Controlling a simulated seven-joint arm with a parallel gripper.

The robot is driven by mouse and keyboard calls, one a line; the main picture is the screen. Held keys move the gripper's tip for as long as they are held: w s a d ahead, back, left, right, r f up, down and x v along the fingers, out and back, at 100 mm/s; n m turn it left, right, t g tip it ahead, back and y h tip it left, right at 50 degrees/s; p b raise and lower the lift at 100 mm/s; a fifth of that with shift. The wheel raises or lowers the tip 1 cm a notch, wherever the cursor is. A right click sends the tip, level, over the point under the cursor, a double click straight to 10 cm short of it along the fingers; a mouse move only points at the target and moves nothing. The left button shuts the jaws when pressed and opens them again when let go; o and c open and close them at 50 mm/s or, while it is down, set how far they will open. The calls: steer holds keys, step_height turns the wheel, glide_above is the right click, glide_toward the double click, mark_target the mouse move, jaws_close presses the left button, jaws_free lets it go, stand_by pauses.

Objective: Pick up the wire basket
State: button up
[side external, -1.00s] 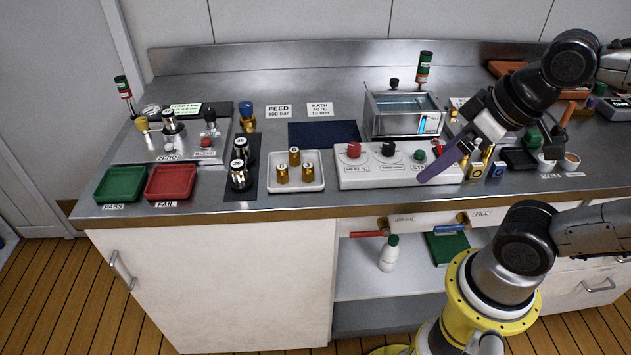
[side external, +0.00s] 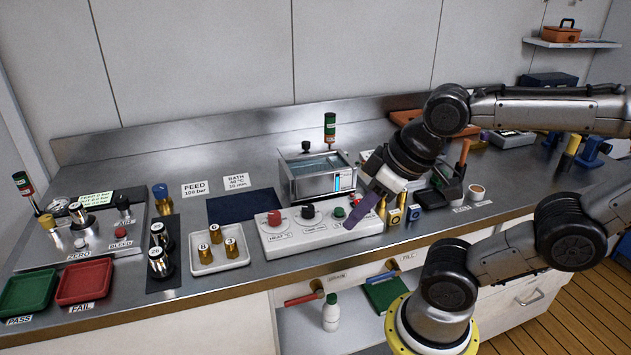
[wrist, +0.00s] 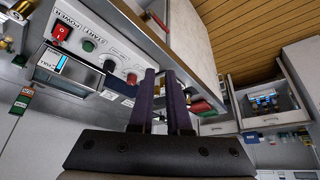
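I cannot clearly make out a wire basket in either view. The glass-fronted water bath (side external: 316,187) stands behind the white control box (side external: 290,238) in the side view; its inside is too small to tell whether a basket sits there. The bath also shows at the left of the wrist view (wrist: 68,73). My gripper (side external: 350,222), with purple fingers, hangs tilted over the box's right end, to the right of and in front of the bath. In the wrist view its fingertips (wrist: 162,72) show a narrow gap with nothing held between them.
A white tray (side external: 205,265) with several brass cylinders lies left of the box. Green (side external: 28,290) and red (side external: 85,282) trays are at the far left. Small brass and blue pieces (side external: 403,211) stand close right of my gripper. The dark blue mat (side external: 240,207) is bare.

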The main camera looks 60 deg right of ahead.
steer(key=w+d+r+m+g+h, duration=0.2)
steer(key=w+d+r+m+g, duration=0.25)
steer(key=w+d+r, duration=0.85)
steer(key=m+g, duration=0.3)
steer(key=m, duration=0.2)
glide_above(328, 159)
steer(key=a, duration=0.1)
steer(key=shift+n, duration=0.25)
step_height(328, 159, down, 18)
steer(key=shift+w+r, duration=0.1)
steer(key=shift+w+x, duration=0.25)
steer(key=shift+x, duration=1.15)
steer(key=shift+w+x, duration=0.2)
steer(key=shift+x, duration=1.15)
steer(key=shift+s, duration=0.1)
jaws_close()
